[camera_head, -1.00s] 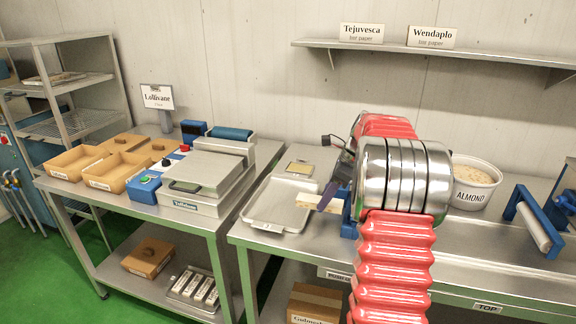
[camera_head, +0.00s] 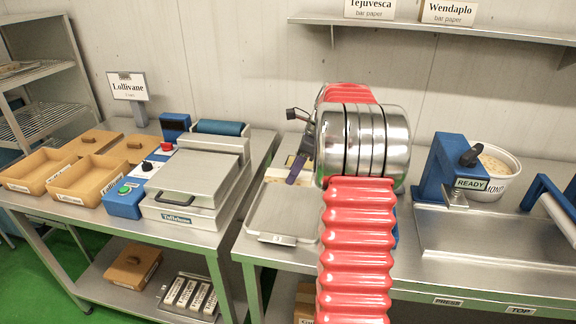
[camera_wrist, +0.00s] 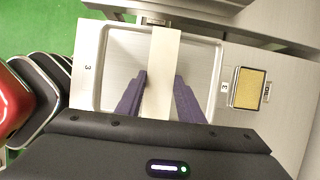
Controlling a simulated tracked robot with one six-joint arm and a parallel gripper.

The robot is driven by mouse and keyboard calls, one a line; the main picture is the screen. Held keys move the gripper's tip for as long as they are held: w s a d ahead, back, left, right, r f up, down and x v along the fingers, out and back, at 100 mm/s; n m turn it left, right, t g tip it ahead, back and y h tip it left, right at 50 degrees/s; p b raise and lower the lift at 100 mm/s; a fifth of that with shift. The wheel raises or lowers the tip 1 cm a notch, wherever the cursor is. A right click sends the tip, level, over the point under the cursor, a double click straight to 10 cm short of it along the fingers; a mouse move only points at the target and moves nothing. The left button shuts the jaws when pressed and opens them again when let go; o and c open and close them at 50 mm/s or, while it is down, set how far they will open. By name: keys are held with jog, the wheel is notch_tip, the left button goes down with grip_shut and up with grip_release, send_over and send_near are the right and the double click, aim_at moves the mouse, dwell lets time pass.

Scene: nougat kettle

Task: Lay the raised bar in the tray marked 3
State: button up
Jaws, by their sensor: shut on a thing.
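My gripper (camera_wrist: 161,78) is shut on a pale cream bar (camera_wrist: 163,55), with one dark purple finger on each side of it. The bar also shows in the head view (camera_head: 277,174), held up at the left of my arm. The bar looks above the tray; the gap cannot be judged. In the head view the tray (camera_head: 264,238) sits at the left end of the right bench, partly hidden by my arm.
A small plate with a golden panel (camera_wrist: 249,88) lies beside the tray, near another 3 label. A blue stand marked READY (camera_head: 446,168) and an almond tub (camera_head: 495,175) stand right of my arm. The press machine (camera_head: 187,190) is on the left bench.

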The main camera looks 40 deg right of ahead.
jog(key=shift+d, duration=0.15)
jog(key=shift+f, duration=0.15)
jog(key=shift+f, duration=4.25)
jog(key=shift+f, duration=0.5)
jog(key=o, duration=1.6)
jog(key=shift+s+r, duration=0.1)
